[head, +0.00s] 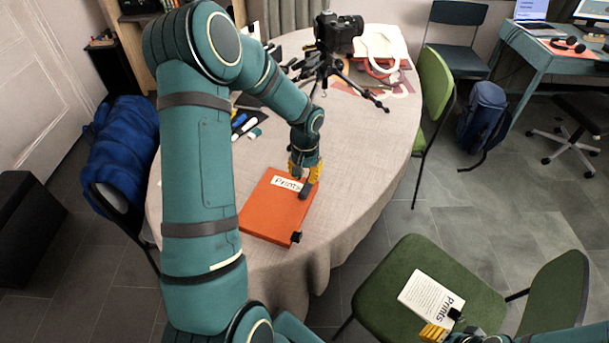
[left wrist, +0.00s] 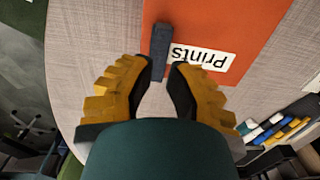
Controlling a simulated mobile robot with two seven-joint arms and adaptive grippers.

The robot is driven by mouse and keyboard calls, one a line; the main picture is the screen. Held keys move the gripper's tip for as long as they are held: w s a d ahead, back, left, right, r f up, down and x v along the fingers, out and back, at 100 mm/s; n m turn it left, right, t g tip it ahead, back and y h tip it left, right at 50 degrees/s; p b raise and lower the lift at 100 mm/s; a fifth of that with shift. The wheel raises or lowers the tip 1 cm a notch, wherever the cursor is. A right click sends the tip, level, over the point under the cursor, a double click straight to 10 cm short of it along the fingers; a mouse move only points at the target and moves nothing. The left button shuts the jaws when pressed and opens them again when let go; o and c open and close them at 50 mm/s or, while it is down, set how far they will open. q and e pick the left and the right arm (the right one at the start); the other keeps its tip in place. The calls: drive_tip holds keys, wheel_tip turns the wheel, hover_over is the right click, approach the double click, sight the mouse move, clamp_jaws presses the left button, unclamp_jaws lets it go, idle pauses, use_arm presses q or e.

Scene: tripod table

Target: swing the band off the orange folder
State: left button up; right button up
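The orange folder (head: 265,215) lies on the round table with a white "Prints" label; it also shows in the left wrist view (left wrist: 215,20). The band (head: 305,191) is a short dark blue-grey strip at the folder's edge beside the label. In the left wrist view the band (left wrist: 161,45) runs across that edge, its near end between my fingertips. My left gripper (head: 304,172) is above this edge; its yellow fingers (left wrist: 164,66) stand apart, with a gap beside the band. My right gripper (head: 433,332) is at the bottom right by the green chair, partly cut off, its fingertips unclear.
A black clip (head: 296,237) sits at the folder's near corner. A camera on a tripod (head: 335,60) stands farther back on the table (head: 360,150). Pens (head: 243,125) lie behind the folder. A white "Prints" sheet (head: 430,298) lies on the green chair (head: 385,280).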

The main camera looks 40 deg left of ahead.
use_arm(q)
drive_tip(key=shift+w, duration=0.1)
drive_tip(key=shift+w+a+r+p, duration=0.15)
drive_tip(key=shift+w+r+p, duration=0.2)
drive_tip(key=shift+r, duration=0.05)
drive_tip(key=shift+w, duration=0.1)
drive_tip(key=shift+w+r, duration=0.1)
drive_tip(key=shift+w+a+r+p, duration=0.2)
drive_tip(key=shift+w+r+p, duration=0.1)
drive_tip(key=shift+w, duration=0.2)
drive_tip(key=shift+w, duration=0.1)
drive_tip(key=shift+w+a+r, duration=0.1)
drive_tip(key=shift+w+a, duration=0.05)
drive_tip(key=shift+w, duration=0.15)
drive_tip(key=shift+w+a, duration=0.1)
drive_tip(key=shift+w, duration=0.1)
drive_tip(key=shift+w+r+p, duration=0.1)
drive_tip(key=shift+p, duration=0.2)
